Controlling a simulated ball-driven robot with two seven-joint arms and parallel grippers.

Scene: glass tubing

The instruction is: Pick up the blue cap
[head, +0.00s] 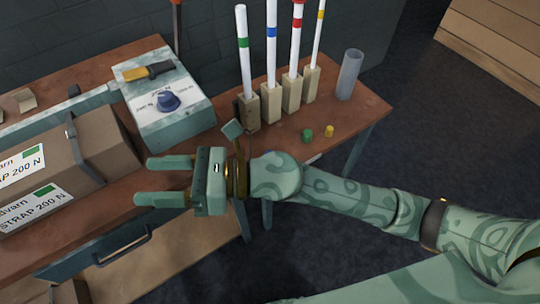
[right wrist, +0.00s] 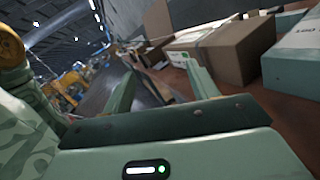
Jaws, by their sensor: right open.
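In the head view a green cap (head: 307,135) and a yellow cap (head: 329,131) lie on the right part of the bench. A white tube with a blue band (head: 271,45) stands upright in a tan block, among tubes banded green, red and yellow. My right gripper (head: 145,181) is open and empty, its fingers pointing left over the bench's front edge. The caps are to its right, beyond my wrist. In the right wrist view the open fingers (right wrist: 160,70) have nothing between them. My left gripper is not in view.
Brown cartons (head: 60,155) fill the bench's left. A grey cylinder (head: 349,75) stands at the right end. Bench (head: 365,105) near the caps is clear.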

